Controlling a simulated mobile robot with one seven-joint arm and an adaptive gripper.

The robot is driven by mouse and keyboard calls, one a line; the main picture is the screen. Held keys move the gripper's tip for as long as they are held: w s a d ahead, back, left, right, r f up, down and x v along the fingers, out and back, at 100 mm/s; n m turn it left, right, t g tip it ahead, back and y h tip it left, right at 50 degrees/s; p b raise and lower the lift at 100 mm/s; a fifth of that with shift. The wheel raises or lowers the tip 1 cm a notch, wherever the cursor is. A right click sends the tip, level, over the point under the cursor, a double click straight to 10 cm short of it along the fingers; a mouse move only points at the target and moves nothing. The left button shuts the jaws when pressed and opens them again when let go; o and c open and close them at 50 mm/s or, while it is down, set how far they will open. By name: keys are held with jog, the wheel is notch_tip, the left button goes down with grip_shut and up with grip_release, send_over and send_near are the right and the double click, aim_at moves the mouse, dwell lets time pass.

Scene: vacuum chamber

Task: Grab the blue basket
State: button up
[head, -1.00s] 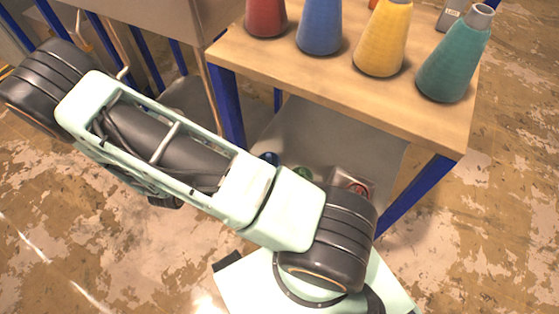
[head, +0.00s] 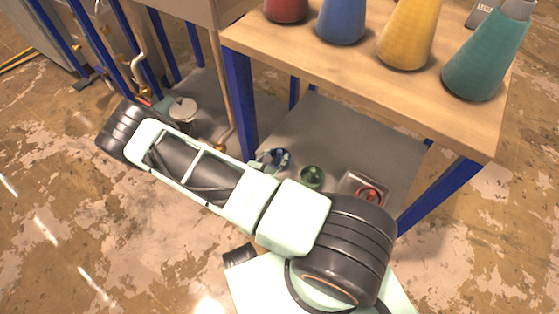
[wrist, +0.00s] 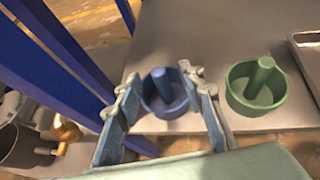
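The blue basket (wrist: 163,97) is a small round blue bowl with an upright post in its middle. It stands on the grey lower shelf (wrist: 205,45) in the wrist view. In the head view it shows partly beside my arm as a small blue shape (head: 279,156). My gripper (wrist: 158,80) is open, with one finger on each side of the basket in the wrist view. The fingers partly cover the bowl's sides. I cannot tell whether they touch it. Nothing is held.
A green bowl with a post (wrist: 257,86) stands just right of the blue one. A metal tray (wrist: 308,50) with a red item is further right. A blue table leg (wrist: 62,65) runs close on the left. The wooden tabletop (head: 350,70) with coloured cones lies above the shelf.

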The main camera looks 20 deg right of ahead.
aim_at(279, 152)
jog(key=b+x, duration=0.2)
jog(key=x, duration=0.3)
jog(key=shift+a+f, duration=0.2)
jog(key=shift+r, duration=0.1)
grip_shut()
jog(key=shift+w, duration=0.1)
